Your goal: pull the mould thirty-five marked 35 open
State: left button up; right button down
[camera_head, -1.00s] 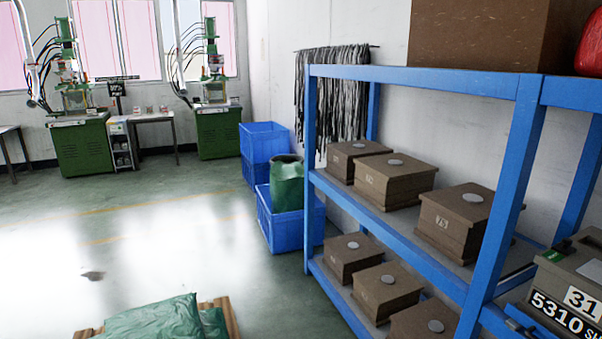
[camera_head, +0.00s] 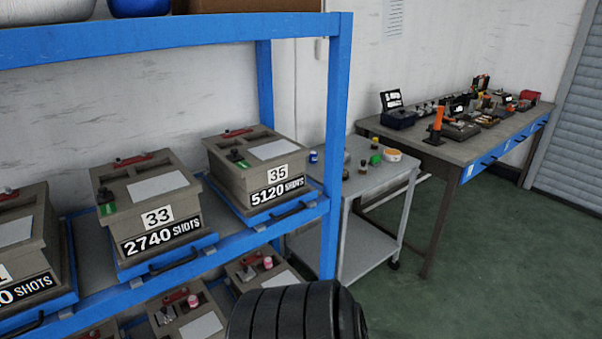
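The mould thirty-five (camera_head: 226,176) is a grey-brown box on the upper shelf, at its right end. Its front carries a white plate marked 35 and a black plate reading 5120 SHOTS. Its top has a white panel, a red bar at the back and a small green tag. It sits on a blue pull-out tray with a dark handle (camera_head: 294,211) along the front edge. The mould looks closed and the tray looks pushed in. Neither gripper is in view. A black ribbed part of my own arm shows at the bottom middle.
Mould 33 (camera_head: 114,222) stands left of it, with another mould at the left edge. More moulds sit on the lower shelf. The blue rack post (camera_head: 336,150) stands just right. Beyond are a grey trolley (camera_head: 385,178) and a workbench (camera_head: 450,150). Green floor is clear at right.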

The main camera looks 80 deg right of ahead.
aim_at(270, 182)
jog(key=z, duration=2.45)
